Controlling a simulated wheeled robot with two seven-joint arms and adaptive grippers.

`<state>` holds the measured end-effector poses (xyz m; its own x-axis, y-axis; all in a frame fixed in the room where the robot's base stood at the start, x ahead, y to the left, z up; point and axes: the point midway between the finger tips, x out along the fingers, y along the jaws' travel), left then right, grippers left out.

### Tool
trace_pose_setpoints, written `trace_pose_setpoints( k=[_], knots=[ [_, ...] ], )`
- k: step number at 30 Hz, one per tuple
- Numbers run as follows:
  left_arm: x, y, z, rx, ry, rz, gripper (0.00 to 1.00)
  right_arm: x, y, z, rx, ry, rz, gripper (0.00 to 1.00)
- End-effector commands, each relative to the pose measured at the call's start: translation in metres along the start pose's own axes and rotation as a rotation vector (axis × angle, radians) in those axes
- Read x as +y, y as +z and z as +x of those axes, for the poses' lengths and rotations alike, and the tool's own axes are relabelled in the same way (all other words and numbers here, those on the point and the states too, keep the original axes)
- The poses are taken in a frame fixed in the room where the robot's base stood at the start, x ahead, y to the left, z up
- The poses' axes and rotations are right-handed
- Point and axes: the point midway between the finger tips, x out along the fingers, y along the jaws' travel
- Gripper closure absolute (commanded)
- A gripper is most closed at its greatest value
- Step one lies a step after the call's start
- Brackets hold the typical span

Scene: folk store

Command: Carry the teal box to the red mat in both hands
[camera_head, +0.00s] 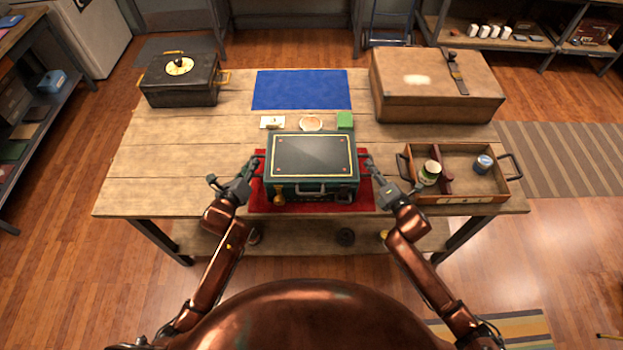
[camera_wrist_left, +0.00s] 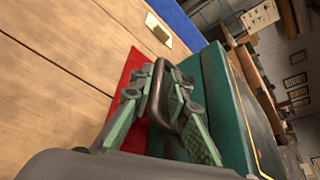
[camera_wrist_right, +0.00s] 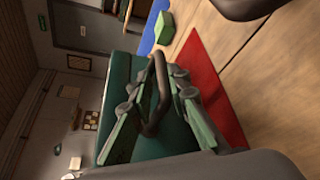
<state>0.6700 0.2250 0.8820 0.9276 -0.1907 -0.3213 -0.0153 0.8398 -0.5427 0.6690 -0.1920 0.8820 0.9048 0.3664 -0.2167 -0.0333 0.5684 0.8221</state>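The teal box (camera_head: 312,157), with a dark top panel, appears to sit upright on the red mat (camera_head: 258,203); the mat shows at its left, right and front. My left gripper (camera_head: 250,172) is at the box's left handle. In the left wrist view its two fingers (camera_wrist_left: 158,92) stand apart on either side of the dark handle loop (camera_wrist_left: 156,75). My right gripper (camera_head: 376,172) is at the right handle. In the right wrist view its fingers (camera_wrist_right: 158,92) are also spread, with the handle loop (camera_wrist_right: 160,68) between them. The box's underside is hidden.
A wooden tray (camera_head: 470,200) with two cans stands close right of my right gripper. A blue mat (camera_head: 300,90) lies bare behind, past small items including a green block (camera_head: 345,120). A black case (camera_head: 180,85) and brown case (camera_head: 430,90) stand at the back. The table's left is clear.

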Motion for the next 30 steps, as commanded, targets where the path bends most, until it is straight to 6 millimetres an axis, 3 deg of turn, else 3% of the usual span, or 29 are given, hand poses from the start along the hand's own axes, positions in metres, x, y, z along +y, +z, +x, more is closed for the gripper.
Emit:
trace_pose_setpoints(
  k=[4,16,30],
  knots=[
    [0.0,0.001,0.0,-0.001,0.0,0.001,0.73,0.001,0.001,0.0,-0.001,0.0,0.0,0.72],
    [0.001,0.001,-0.01,-0.002,0.001,0.004,0.73,-0.001,0.002,0.0,-0.002,-0.002,0.001,0.72],
    [0.001,0.0,-0.099,0.001,0.002,0.003,0.73,-0.001,0.002,0.0,-0.002,-0.002,0.001,0.72]
  ],
)
